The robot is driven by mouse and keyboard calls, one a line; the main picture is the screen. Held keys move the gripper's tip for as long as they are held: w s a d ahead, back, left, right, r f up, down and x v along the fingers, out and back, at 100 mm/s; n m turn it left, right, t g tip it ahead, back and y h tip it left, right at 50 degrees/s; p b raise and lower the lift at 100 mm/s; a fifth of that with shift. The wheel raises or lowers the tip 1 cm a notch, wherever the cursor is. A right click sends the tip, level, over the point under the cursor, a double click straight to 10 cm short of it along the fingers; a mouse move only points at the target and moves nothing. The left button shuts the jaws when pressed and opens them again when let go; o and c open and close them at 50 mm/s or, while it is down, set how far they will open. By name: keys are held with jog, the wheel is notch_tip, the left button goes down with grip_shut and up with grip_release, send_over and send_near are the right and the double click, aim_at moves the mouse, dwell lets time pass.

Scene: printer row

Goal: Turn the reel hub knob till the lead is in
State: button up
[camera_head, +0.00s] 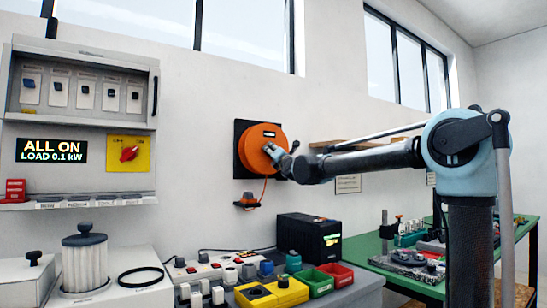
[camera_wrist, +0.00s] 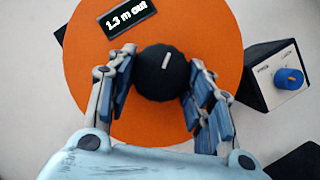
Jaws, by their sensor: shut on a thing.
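The orange reel (camera_head: 258,146) hangs on a black plate on the wall, and it fills the middle of the wrist view (camera_wrist: 85,75). Its black hub knob (camera_wrist: 161,72) has a short pale mark pointing nearly straight up. A small display (camera_wrist: 129,18) on the reel reads "1.3 m out". My gripper (camera_head: 272,150) reaches the reel's face from the right. In the wrist view its blue fingers (camera_wrist: 160,82) are closed on both sides of the knob. An orange lead (camera_head: 264,191) hangs below the reel to a dark plug piece (camera_head: 248,202).
A box with a blue knob (camera_wrist: 288,78) is right of the reel in the wrist view. Below stand a black box (camera_head: 308,238), colored bins (camera_head: 335,275) and a power strip (camera_head: 205,268). A switch panel (camera_head: 80,120) is at left, a green bench (camera_head: 400,270) at right.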

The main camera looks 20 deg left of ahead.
jog(key=shift+d+r+m+g+h, duration=0.25)
jog(key=shift+m+h, duration=0.6)
jog(key=shift+m, duration=1.6)
jog(key=shift+a+m+g+h, duration=0.2)
jog(key=shift+m+g+h, duration=0.5)
jog(key=shift+m, duration=1.7)
jog(key=shift+d+r+m+g+h, duration=0.15)
jog(key=shift+m+h, duration=0.9)
jog(key=shift+m, duration=1.4)
jog(key=shift+a, duration=0.15)
jog(key=o, duration=1.1)
jog(key=shift+c, duration=0.2)
jog(key=shift+s, duration=0.1)
jog(key=v, duration=1.1)
jog(key=shift+s+d+r, duration=0.15)
jog(key=shift+s+d, duration=0.05)
jog(key=shift+s, duration=0.1)
